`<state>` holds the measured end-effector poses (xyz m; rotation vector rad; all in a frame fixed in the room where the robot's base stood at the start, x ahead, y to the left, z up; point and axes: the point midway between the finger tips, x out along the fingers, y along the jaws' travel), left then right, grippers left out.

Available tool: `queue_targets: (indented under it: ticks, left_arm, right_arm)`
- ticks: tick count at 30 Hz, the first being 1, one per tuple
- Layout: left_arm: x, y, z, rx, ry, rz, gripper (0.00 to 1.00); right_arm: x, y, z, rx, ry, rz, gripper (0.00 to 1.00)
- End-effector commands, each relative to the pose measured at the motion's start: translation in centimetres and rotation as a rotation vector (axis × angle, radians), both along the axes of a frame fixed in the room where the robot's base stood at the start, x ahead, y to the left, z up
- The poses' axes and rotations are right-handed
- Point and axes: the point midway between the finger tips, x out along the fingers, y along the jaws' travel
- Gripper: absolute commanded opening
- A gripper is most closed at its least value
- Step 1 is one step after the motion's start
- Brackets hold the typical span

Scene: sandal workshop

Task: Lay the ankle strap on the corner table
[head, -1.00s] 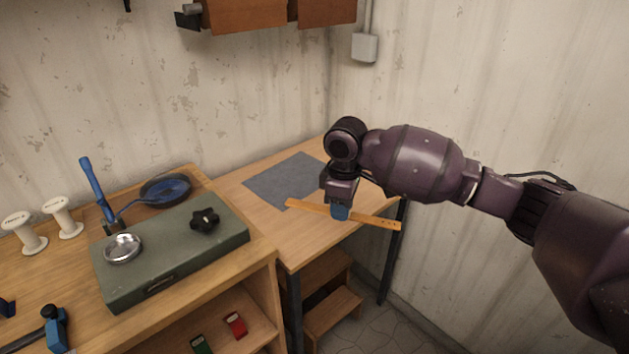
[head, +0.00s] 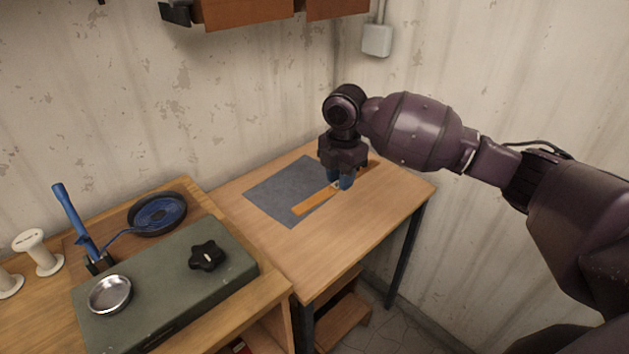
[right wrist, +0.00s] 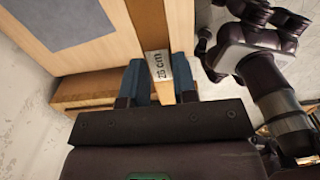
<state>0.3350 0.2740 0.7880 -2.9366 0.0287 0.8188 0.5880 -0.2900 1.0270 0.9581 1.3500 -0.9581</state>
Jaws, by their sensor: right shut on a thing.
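The ankle strap is a flat orange-tan strip (head: 312,204) in the head view. My right gripper (head: 341,182) is shut on its middle, with the strap sticking out on both sides of the blue fingertips. In the right wrist view the strap (right wrist: 149,25) runs between the fingers (right wrist: 150,84) and bears a pale "26 cm" label. The corner table (head: 375,212) is light wood and lies below the gripper and strap. I cannot tell whether the strap touches the tabletop. My left gripper is not in view.
A grey mat (head: 275,190) lies on the corner table, partly behind the strap. The workbench to the left holds a green box (head: 165,275) with a black knob, a metal dish (head: 110,294) and a blue coil (head: 157,212). The table's front and right are clear.

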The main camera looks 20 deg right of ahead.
Motion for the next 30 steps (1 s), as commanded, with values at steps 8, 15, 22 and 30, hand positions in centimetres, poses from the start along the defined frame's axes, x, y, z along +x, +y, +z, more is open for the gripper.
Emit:
queue_targets:
  ticks: [8,15,22,30]
  left_arm:
    - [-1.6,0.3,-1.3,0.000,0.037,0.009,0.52]
    - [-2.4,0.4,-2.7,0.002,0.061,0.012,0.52]
    - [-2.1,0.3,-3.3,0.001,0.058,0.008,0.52]
    - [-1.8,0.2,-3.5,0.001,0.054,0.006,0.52]
  right_arm:
    - [-0.1,0.0,-2.6,-0.001,0.005,-0.001,0.01]
    - [-0.1,0.0,-7.8,-0.001,0.005,-0.002,0.01]
    - [-0.1,0.0,-12.7,0.000,0.004,-0.002,0.01]
    - [0.0,0.0,-15.7,-0.001,0.001,-0.001,0.01]
